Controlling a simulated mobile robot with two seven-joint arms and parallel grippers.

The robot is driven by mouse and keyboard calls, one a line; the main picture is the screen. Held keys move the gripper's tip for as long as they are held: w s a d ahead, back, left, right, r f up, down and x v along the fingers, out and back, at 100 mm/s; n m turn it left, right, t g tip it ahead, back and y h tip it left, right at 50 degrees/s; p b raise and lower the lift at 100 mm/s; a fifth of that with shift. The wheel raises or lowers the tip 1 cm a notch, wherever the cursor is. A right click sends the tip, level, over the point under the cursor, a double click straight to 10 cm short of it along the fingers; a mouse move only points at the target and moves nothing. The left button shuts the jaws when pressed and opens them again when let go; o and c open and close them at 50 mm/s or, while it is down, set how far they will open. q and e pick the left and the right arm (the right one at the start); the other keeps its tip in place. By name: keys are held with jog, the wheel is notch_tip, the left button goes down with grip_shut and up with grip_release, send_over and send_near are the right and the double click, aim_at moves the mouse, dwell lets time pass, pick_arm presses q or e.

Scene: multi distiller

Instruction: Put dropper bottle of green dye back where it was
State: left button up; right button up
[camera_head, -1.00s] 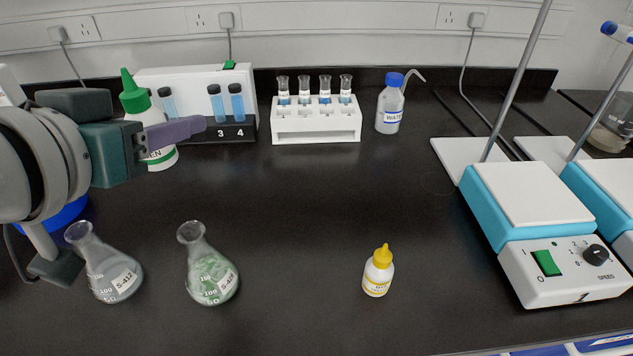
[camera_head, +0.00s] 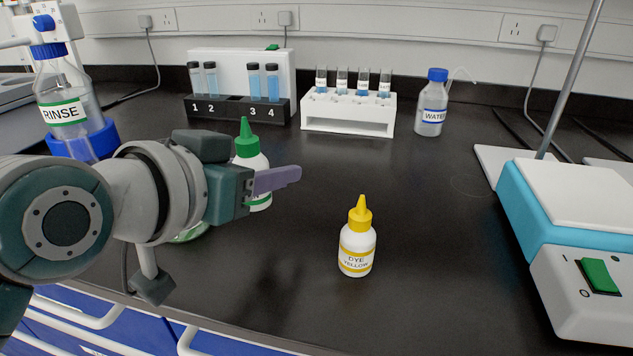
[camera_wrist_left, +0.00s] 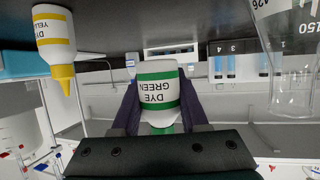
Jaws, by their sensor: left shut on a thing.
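My left gripper (camera_head: 274,181) is shut on the green dye bottle (camera_head: 252,163), a white bottle with a green cone cap and green bands. In the left wrist view the bottle (camera_wrist_left: 157,92) appears upside down between both fingers (camera_wrist_left: 158,112), with "DYE GREEN" readable. It looks held upright; the gap to the counter is unclear. The yellow dye bottle (camera_head: 357,246) stands upright on the counter, to the right and nearer the front; it also shows in the left wrist view (camera_wrist_left: 54,38). My right gripper is out of view.
A glass flask (camera_head: 188,235) is mostly hidden behind my arm. At the back are a cuvette rack (camera_head: 238,109), a white tube rack (camera_head: 347,116) and a water bottle (camera_head: 431,104). A rinse bottle (camera_head: 60,95) stands left, a stirrer (camera_head: 575,210) right.

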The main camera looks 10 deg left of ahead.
aim_at(274, 234)
pick_arm(q)
jog(key=shift+f+b, duration=1)
jog(key=shift+f, duration=2.15)
jog(key=shift+f, duration=0.1)
jog(key=o, duration=1)
jog(key=shift+s+r, duration=0.15)
jog(key=shift+r, duration=0.05)
jog(key=p+v, duration=0.3)
jog(key=v, duration=0.8)
jog(key=shift+s, duration=0.15)
jog(key=s+a+f+g+y, duration=0.1)
jog(key=s+f+g, duration=0.1)
jog(key=s, duration=0.3)
jog(key=s+a+f+g+y, duration=0.1)
jog(key=s+f+g, duration=0.1)
jog(key=s+g, duration=0.2)
jog(key=s+a+f+n+g+y, duration=0.1)
jog(key=s+f+g, duration=0.1)
jog(key=s, duration=0.4)
jog(key=shift+s+g, duration=0.3)
jog(key=shift+g, duration=0.4)
